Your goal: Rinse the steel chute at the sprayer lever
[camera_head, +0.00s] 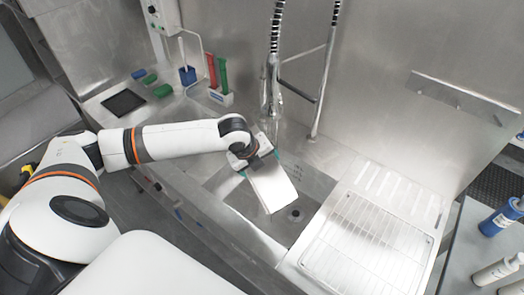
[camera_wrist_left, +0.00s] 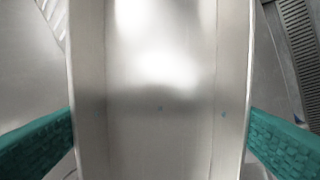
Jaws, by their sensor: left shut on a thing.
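The steel chute (camera_head: 272,188) is a pale, flat-looking metal piece over the sink basin (camera_head: 308,230) in the head view. In the left wrist view the chute (camera_wrist_left: 160,90) fills the middle, with a raised wall along each side. My left gripper (camera_head: 260,163) is shut on the chute, with one teal finger at each side wall. The sprayer (camera_head: 273,85) hangs on its coiled hose just behind and above the gripper. Its lever cannot be made out clearly. My right gripper is not in view.
A wire rack (camera_head: 368,245) lies on the drainboard right of the basin. A metal pipe (camera_head: 325,85) stands behind the basin. Red and green-handled tools (camera_head: 217,75) stand in a holder at the back left. Bottles (camera_head: 500,218) stand at the far right.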

